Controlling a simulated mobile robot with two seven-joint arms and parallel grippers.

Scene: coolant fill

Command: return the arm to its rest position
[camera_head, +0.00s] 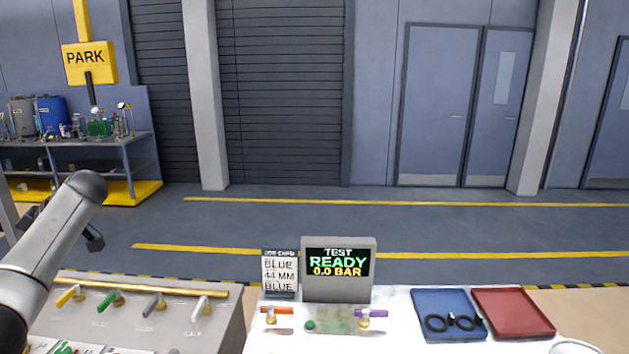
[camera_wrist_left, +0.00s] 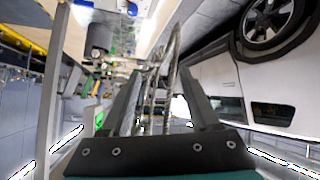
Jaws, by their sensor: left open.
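My left arm (camera_head: 50,240) comes in from the left edge of the head view, bent, with its rounded joint up beside the workbench. Its gripper is not clearly visible there; dark parts show behind the arm. In the left wrist view my left gripper (camera_wrist_left: 160,85) has its two dark fingers spread apart. No object is clearly held between them; thin pale lines behind or between them are hard to make out. My right gripper is in neither view.
A sloped panel (camera_head: 160,325) with several coloured levers stands below the arm. A white table carries a screen (camera_head: 338,270) reading "READY 0.0 BAR", a blue tray (camera_head: 430,301) with black rings and a red tray (camera_head: 513,312). A car (camera_wrist_left: 215,75) shows in the wrist view. Floor beyond is clear.

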